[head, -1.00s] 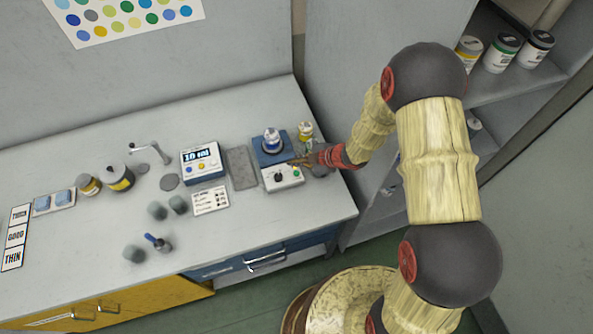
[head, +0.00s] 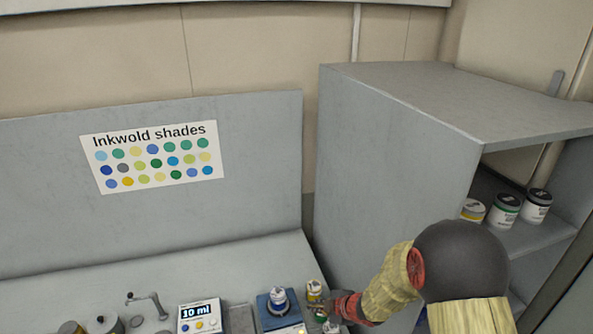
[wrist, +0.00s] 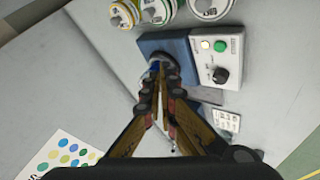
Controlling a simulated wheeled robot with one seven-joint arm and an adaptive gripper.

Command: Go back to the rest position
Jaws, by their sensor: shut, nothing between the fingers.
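My gripper (head: 322,307) is small and partly blurred at the bottom of the head view, beside the blue mixing device (head: 265,317) and close to a yellow-labelled jar (head: 314,288). In the wrist view my gripper (wrist: 160,66) has its fingertips together with nothing seen between them. They point at the blue device (wrist: 178,43), which has a white panel (wrist: 222,58) with a dark knob and lights. A blue-and-white jar (head: 278,299) stands on the device in the head view. In the wrist view the fingertips hide part of the device's top.
A tall grey cabinet (head: 395,150) with jars (head: 506,208) on its shelf stands at the right, near my arm. A display unit (head: 199,315) sits left of the device. A shade chart (head: 155,157) hangs on the back panel. Several jars (wrist: 160,10) stand beyond the device.

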